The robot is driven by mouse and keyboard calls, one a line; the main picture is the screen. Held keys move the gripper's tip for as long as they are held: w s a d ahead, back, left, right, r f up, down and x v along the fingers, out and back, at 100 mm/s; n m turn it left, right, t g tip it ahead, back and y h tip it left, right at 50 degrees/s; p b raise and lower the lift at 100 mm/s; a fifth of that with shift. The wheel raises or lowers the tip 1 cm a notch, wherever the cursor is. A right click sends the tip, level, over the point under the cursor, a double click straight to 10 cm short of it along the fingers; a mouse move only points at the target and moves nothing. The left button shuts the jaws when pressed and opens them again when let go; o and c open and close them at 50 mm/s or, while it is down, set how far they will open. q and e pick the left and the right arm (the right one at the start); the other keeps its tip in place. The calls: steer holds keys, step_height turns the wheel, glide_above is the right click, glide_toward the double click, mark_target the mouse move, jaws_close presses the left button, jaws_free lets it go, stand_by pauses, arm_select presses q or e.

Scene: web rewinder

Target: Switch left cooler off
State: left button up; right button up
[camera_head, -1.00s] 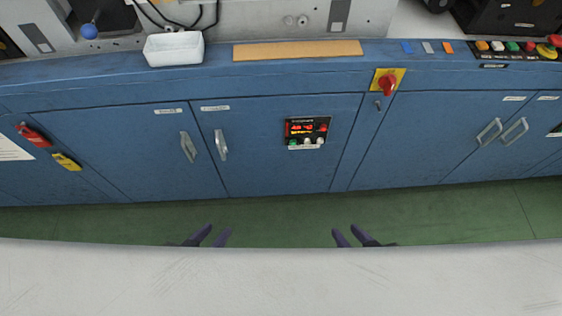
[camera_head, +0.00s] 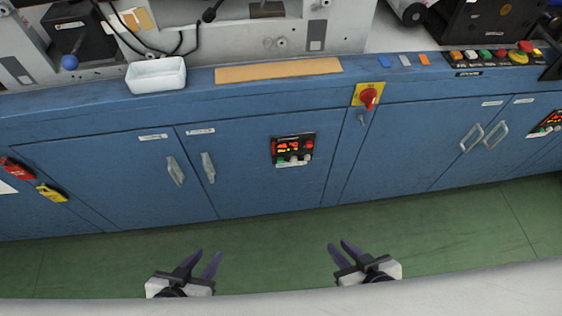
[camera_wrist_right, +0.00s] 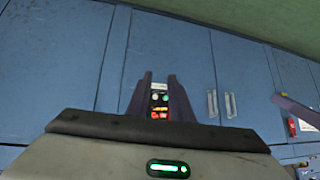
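A small black control panel (camera_head: 293,149) with a lit red display, a red button, a green-lit button and white knobs sits on a blue cabinet door. A second, similar panel (camera_head: 546,124) is partly cut off at the far right. No readable label shows which cooler each serves. My left gripper (camera_head: 207,256) is open and empty, below and left of the nearer panel. My right gripper (camera_head: 340,246) is open and empty, below and right of it. In the right wrist view, a panel (camera_wrist_right: 159,102) shows upside down between the open fingers, apart from them.
A red rotary switch on a yellow plate (camera_head: 367,96) is right of the nearer panel. Door handles (camera_head: 208,167) stick out to its left. A white tray (camera_head: 156,75) stands on the ledge. Green floor (camera_head: 270,235) is clear before the cabinets. A pale surface (camera_head: 280,305) crosses the bottom.

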jaws_close()
stand_by(1.4)
